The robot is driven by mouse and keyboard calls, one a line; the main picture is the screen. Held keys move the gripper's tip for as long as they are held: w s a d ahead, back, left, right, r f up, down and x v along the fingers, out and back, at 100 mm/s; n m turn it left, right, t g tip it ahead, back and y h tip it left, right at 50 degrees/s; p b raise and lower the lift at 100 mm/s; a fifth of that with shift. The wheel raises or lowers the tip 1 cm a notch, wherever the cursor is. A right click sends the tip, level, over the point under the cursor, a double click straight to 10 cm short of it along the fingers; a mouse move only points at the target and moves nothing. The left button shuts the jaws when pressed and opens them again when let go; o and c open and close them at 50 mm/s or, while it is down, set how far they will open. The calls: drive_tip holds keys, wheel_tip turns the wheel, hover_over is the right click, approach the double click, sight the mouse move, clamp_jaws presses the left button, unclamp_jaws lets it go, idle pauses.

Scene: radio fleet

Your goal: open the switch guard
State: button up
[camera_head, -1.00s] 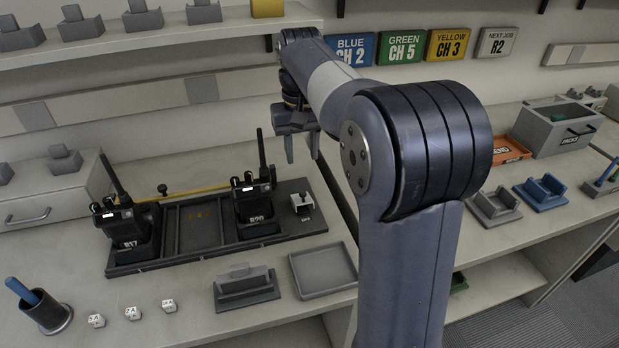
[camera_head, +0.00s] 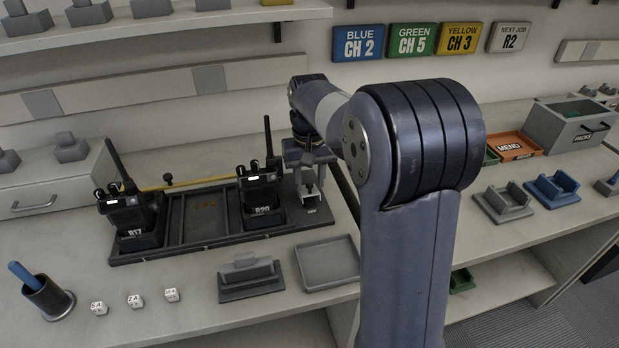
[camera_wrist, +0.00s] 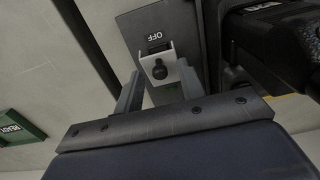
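The switch unit is at the right end of the black radio rack (camera_head: 220,241). In the wrist view it has a dark plate marked OFF (camera_wrist: 155,22) and a small white guard (camera_wrist: 150,62) with a dark round knob (camera_wrist: 160,70). In the head view the guard (camera_head: 309,190) is partly hidden by my fingers. My gripper (camera_head: 307,174) is low over the switch unit, and in the wrist view its two fingers (camera_wrist: 158,92) are apart, one to each side of the guard's near end. Nothing shows held between them. Whether a finger touches the guard I cannot tell.
Radio R20 (camera_head: 261,198) stands upright in the rack just left of my gripper; radio R17 (camera_head: 130,215) is farther left. A yellow rod (camera_head: 190,184) runs behind. An empty grey tray (camera_head: 328,265) lies in front, beside a grey cradle (camera_head: 248,280).

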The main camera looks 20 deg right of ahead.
drive_tip(key=shift+c, duration=0.6)
clamp_jaws()
drive_tip(key=shift+w+r+p, duration=0.1)
drive_tip(key=shift+r+p, duration=0.1)
drive_tip(key=shift+p, duration=0.3)
